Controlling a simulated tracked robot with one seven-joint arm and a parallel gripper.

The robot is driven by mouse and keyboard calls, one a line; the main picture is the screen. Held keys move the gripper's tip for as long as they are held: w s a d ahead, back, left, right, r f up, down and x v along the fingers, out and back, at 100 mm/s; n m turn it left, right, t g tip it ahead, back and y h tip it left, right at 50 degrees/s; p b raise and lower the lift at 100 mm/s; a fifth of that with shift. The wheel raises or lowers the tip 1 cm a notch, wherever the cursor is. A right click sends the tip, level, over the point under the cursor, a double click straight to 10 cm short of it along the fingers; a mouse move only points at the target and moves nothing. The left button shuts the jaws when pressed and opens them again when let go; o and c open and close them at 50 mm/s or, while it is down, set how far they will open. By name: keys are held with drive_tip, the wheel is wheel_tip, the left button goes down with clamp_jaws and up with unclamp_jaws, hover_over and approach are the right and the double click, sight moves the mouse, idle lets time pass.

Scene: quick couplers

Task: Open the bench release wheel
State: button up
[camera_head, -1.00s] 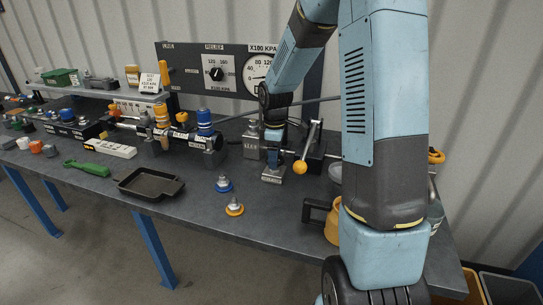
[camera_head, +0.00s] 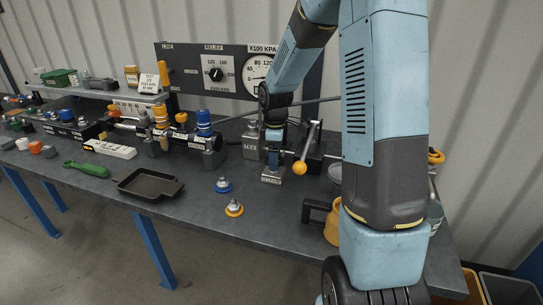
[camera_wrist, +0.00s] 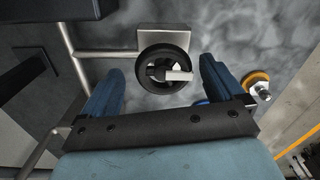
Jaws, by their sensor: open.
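The release wheel (camera_wrist: 156,72) shows in the wrist view as a small dark ring with a crossbar and a pale pointer-like piece at its hub. It sits in front of a light metal block (camera_wrist: 162,38). My gripper (camera_wrist: 162,78) is open, with one blue finger on each side of the wheel. I see a gap on both sides and cannot tell how deep the fingers reach. In the head view my gripper (camera_head: 275,137) points down over a small labelled block (camera_head: 271,176) on the bench. The wheel cannot be made out there.
A lever with a yellow ball (camera_head: 299,168) stands just right of my gripper. A black tray (camera_head: 150,183) lies to the left. A gauge panel (camera_head: 222,69) is behind.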

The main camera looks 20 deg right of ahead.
drive_tip(key=shift+r, duration=0.1)
wheel_tip(320, 180, up, 14)
drive_tip(key=shift+f, duration=0.25)
idle(0.4)
idle(0.3)
drive_tip(key=s+r+m+t, duration=0.2)
drive_tip(key=s+r+m, duration=0.2)
drive_tip(key=s, duration=1)
drive_tip(key=s+a+r+m+t, duration=0.1)
drive_tip(key=s+r+m+t, duration=0.2)
drive_tip(key=s+m, duration=0.6)
drive_tip(key=s+r, duration=0.2)
drive_tip(key=s, duration=0.3)
drive_tip(key=shift+s+a+t, duration=0.15)
drive_tip(key=shift+s+t, duration=0.1)
drive_tip(key=shift+t, duration=0.05)
